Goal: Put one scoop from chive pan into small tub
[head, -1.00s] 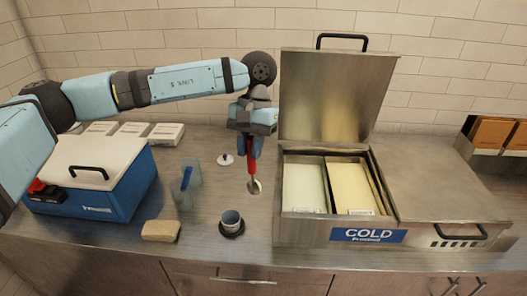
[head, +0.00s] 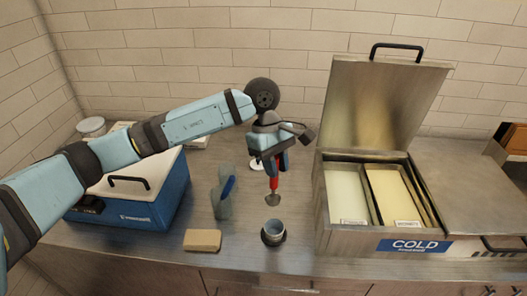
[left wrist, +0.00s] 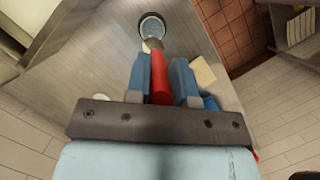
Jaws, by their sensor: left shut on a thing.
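My left gripper (head: 273,168) points down and is shut on the red handle of a scoop (head: 273,186). I cannot tell what the scoop head holds. The open cold unit has a whitish pan (head: 347,193) and a yellowish pan (head: 388,190); their labels are unreadable. My right gripper is out of view.
The cold unit (head: 340,240) stands right of the tub, its lid (head: 385,100) raised. A blue cooler box (head: 150,212) is at left. A white lid (head: 256,164) is behind the scoop.

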